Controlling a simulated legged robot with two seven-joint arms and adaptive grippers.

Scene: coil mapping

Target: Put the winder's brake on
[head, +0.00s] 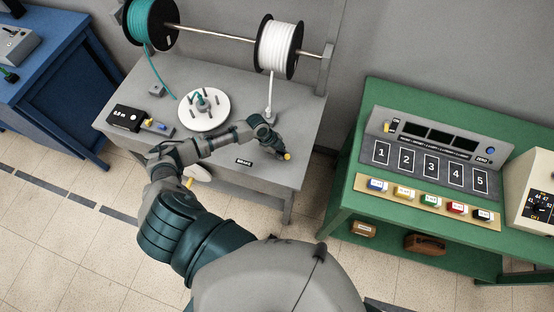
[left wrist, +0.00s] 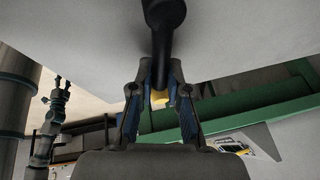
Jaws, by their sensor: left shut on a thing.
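The brake lever is a dark rod with a yellow tip (head: 287,156), at the front right of the grey winder table, near the BRAKE label (head: 244,162). In the left wrist view the dark rod (left wrist: 164,40) runs down between my fingers, its yellow end between them. My left gripper (head: 276,148) is shut on the lever; it also shows in the left wrist view (left wrist: 160,90). In that view a small grey jointed arm with two parted prongs, which looks like my right gripper (left wrist: 63,82), is at the far left, holding nothing visible.
The winder table (head: 265,178) carries a white round coil plate (head: 222,118) and a black counter box (head: 128,117). Teal (head: 150,22) and white (head: 279,45) spools hang on a bar behind. A green bench (head: 350,183) with numbered pads stands to the right.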

